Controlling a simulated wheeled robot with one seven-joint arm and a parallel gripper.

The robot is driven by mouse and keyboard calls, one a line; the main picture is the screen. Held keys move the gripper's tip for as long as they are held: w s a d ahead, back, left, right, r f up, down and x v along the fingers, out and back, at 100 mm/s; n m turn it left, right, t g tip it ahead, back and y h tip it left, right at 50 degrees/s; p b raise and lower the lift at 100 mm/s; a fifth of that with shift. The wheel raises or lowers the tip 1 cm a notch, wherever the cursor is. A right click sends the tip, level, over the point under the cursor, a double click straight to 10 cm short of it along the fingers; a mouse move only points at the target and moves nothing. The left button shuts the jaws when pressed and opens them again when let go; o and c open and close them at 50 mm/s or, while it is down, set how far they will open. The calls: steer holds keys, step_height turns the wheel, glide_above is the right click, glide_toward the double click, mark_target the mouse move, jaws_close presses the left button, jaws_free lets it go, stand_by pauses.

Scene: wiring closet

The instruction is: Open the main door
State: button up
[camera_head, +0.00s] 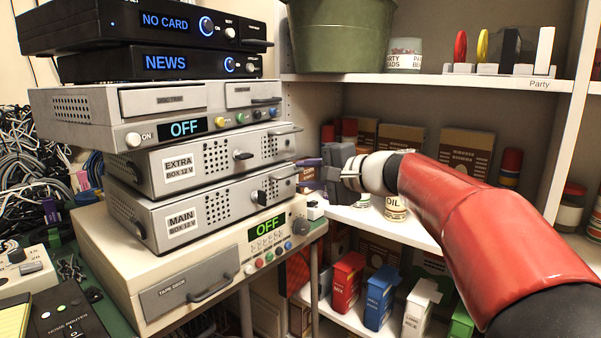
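The grey box labelled "MAIN BOX 12 V" (182,222) sits low in the stack on the left. Its perforated front door (217,209) looks closed. A small dark handle (262,198) stands out near the right side of that front. My gripper (309,174) is just right of the box, its fingers pointing left toward it. The fingers look apart with nothing between them. The gripper appears clear of the handle, but the exact depth gap is hard to tell.
The similar "EXTRA" box (180,166) sits directly above. The cream tape deck unit (160,275) is below, its display reading OFF. Shelves with bottles and boxes stand behind my arm on the right. Tangled cables (30,150) fill the far left.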

mark_target(293, 174)
steer(key=shift+x, duration=1.8)
steer(key=shift+s, duration=0.1)
steer(key=shift+c, duration=0.2)
jaws_close()
